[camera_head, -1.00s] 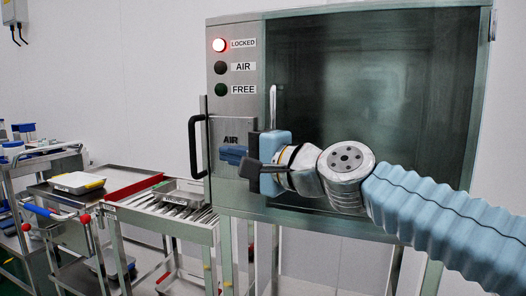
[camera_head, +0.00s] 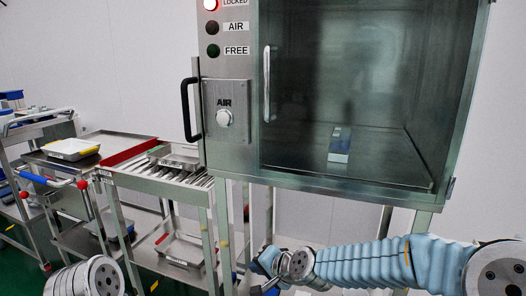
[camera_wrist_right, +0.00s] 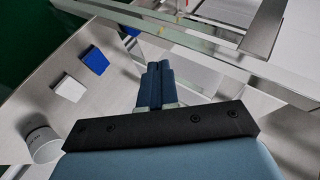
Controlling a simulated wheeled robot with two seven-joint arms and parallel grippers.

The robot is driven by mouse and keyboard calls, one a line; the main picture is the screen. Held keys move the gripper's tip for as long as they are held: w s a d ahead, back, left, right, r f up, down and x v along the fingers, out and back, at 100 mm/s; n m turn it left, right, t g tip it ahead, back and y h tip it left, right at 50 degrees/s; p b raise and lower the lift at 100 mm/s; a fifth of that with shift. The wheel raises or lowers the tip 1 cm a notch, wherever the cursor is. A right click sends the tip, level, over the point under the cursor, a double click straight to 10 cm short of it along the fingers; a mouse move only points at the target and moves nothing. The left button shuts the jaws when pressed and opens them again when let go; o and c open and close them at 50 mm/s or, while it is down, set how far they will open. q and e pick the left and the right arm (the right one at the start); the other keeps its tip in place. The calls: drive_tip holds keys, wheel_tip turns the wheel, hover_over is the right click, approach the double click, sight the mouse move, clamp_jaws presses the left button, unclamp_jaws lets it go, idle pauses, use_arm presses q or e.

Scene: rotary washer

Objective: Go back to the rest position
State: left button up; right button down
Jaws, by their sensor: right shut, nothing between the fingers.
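My right gripper (camera_head: 268,287) is low at the bottom middle of the head view, below the washer and clear of it. In the right wrist view its two dark blue fingers (camera_wrist_right: 154,86) are together with nothing between them. Part of my left arm (camera_head: 90,280) shows at the bottom left of the head view; its gripper is out of frame. The washer (camera_head: 345,100) has its glass door shut, with a small box-like item (camera_head: 340,145) inside. The AIR knob (camera_head: 225,118) on its front panel is uncovered. The red LOCKED light (camera_head: 211,5) is lit.
A roller conveyor (camera_head: 170,182) with a metal tray stands left of the washer. A cart (camera_head: 100,150) with a yellow-and-white item is further left. In the right wrist view, a blue block (camera_wrist_right: 94,60), a white block (camera_wrist_right: 69,89) and a white cylinder (camera_wrist_right: 43,145) are on a pale surface.

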drive_tip(key=s+d+f+n+g+h, duration=0.1)
drive_tip(key=s+d+f, duration=0.15)
drive_tip(key=f, duration=0.55)
drive_tip(key=s+d+f+g+h, duration=0.1)
drive_tip(key=s+d+f, duration=0.15)
drive_tip(key=f, duration=0.45)
drive_tip(key=s+d+f+n+g, duration=0.1)
drive_tip(key=s+d+f+g, duration=0.1)
drive_tip(key=s+f, duration=0.7)
drive_tip(key=s+d+f+n+g, duration=0.2)
drive_tip(key=s+d+f, duration=0.3)
drive_tip(key=s+f, duration=0.5)
drive_tip(key=shift+s+f+n+g+h, duration=0.15)
drive_tip(key=shift+s+n+g+h, duration=0.2)
drive_tip(key=shift+s+g, duration=0.45)
